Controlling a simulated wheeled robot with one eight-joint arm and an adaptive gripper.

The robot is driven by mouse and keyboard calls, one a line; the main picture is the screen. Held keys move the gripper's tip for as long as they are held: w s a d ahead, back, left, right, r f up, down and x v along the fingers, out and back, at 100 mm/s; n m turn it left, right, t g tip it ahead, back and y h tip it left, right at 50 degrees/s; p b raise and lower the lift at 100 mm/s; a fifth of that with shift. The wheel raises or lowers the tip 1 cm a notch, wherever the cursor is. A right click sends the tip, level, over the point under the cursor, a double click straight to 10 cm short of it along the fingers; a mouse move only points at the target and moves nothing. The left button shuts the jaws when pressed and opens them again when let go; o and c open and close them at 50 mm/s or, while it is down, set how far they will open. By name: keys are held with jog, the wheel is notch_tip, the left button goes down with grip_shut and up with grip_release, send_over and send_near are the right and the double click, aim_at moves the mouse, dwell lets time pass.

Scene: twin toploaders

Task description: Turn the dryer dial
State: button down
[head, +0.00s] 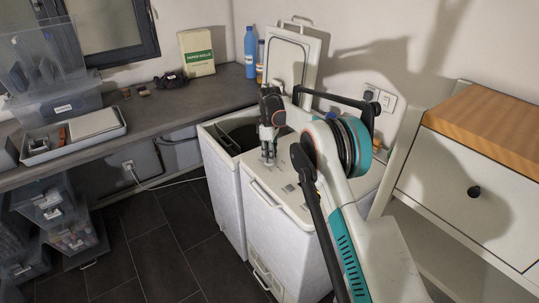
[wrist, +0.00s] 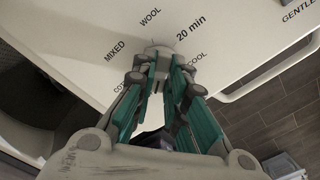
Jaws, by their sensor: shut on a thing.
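The dryer (head: 275,225) is the right-hand of two white toploaders standing side by side. Its white top panel also fills the upper part of the wrist view (wrist: 70,40). The small pale dial (wrist: 158,46) sits on this panel, ringed by labels reading MIXED, WOOL, 20 min and COOL; another label is partly hidden. My gripper (wrist: 160,62) points down at the panel and is shut on the dial, its fingers covering most of it. In the head view my gripper (head: 268,161) reaches the dryer top, and the dial is too small to make out there.
The left toploader (head: 225,195) is open, with its dark drum showing. A raised white lid (head: 312,62) stands behind the machines. A grey counter (head: 165,112) with boxes and bottles runs to the left. A white drawer cabinet (head: 440,185) with a wooden top stands at the right.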

dwell(0.3)
jog(key=c, duration=1.6)
grip_release()
notch_tip(320, 180, up, 12)
